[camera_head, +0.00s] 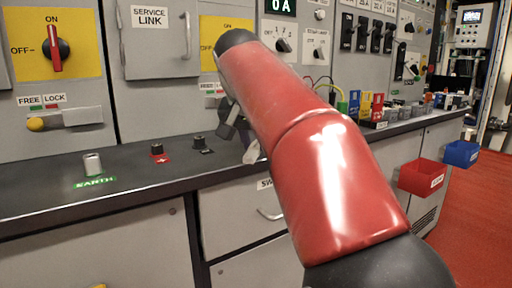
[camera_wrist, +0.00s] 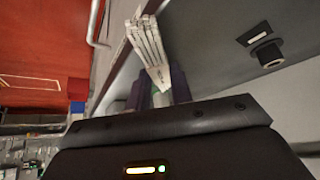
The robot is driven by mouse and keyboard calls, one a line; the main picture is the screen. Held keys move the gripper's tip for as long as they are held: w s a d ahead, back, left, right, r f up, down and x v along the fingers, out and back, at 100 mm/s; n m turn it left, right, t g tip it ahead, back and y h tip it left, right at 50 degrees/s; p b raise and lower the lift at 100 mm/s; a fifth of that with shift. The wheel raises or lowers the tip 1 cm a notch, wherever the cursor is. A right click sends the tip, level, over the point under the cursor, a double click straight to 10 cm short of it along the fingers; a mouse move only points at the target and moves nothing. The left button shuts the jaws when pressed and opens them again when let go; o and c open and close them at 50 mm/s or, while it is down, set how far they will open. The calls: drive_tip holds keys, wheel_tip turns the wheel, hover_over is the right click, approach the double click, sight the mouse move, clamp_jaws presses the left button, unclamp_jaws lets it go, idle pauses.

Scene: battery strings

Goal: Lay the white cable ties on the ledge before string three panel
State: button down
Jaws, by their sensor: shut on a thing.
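My gripper (camera_head: 238,128) is partly hidden behind my red arm in the head view. In the wrist view my gripper (camera_wrist: 160,94) is shut on a bundle of white cable ties (camera_wrist: 148,46), which sticks out beyond the fingers. The pale end of the ties (camera_head: 251,152) shows below the gripper in the head view, near the front edge of the dark ledge (camera_head: 135,185). I cannot tell whether they touch the ledge. No legible label in view marks the string three panel.
A metal EARTH post (camera_head: 92,164), a red-marked terminal (camera_head: 157,149) and a black terminal (camera_head: 199,142) stand on the ledge. Several coloured items stand farther right. A red bin (camera_head: 421,178) and a blue bin (camera_head: 461,153) hang at the front. The ledge's left front is bare.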

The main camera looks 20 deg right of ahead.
drive_tip(key=c, duration=1.2)
unclamp_jaws()
drive_tip(key=shift+f, duration=0.1)
drive_tip(key=shift+c, duration=0.2)
drive_tip(key=shift+r, duration=0.3)
drive_tip(key=p+v, duration=0.3)
drive_tip(key=v, duration=0.8)
drive_tip(key=shift+s+r, duration=0.25)
drive_tip(key=shift+a, duration=0.1)
